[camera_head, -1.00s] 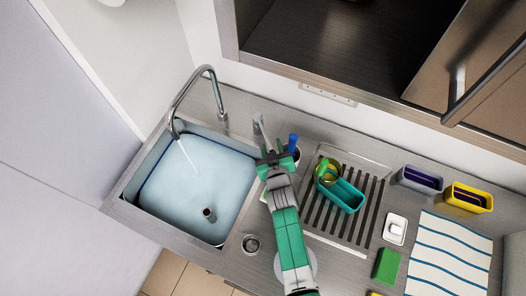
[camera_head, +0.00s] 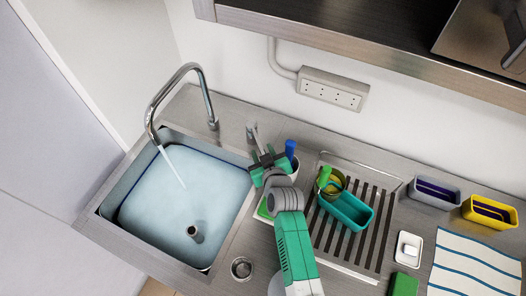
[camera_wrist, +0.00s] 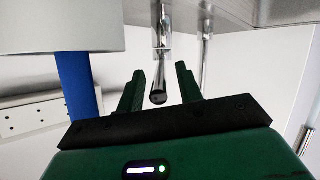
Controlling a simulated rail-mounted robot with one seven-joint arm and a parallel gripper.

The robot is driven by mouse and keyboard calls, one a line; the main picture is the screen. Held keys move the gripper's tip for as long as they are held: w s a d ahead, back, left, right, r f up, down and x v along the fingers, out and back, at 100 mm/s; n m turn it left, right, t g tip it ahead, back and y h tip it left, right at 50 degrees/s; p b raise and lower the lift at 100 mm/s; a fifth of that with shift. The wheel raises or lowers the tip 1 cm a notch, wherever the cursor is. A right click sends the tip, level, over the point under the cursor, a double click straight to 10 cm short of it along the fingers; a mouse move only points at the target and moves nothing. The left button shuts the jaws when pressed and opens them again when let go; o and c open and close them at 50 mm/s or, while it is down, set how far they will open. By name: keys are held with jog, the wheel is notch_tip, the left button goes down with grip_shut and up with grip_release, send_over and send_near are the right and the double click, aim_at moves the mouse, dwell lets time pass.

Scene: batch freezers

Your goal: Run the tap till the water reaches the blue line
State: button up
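The curved chrome tap (camera_head: 190,72) stands at the sink's back edge, with a water stream (camera_head: 172,168) running from its spout. The steel sink (camera_head: 103,212) holds pale blue water (camera_head: 165,210). A dark blue line (camera_head: 215,156) runs around the inner wall; the water surface lies close to it, and I cannot tell the exact gap. The tap lever (camera_head: 252,130) rises right of the tap. My gripper (camera_head: 264,160) is open at the lever. In the wrist view, the lever's rod (camera_wrist: 158,92) shows between the two green fingers (camera_wrist: 160,88), with gaps on both sides.
A blue-handled item (camera_head: 290,148) stands in a holder close right of my gripper. The drying rack (camera_head: 375,235) holds a teal container (camera_head: 345,212) and a yellowish cup. A grey bin, yellow bin (camera_head: 490,210) and striped cloth (camera_head: 475,270) lie further right. A cabinet overhangs the back.

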jog(key=shift+w+a+f, duration=0.15)
jog(key=shift+w, duration=0.35)
grip_shut()
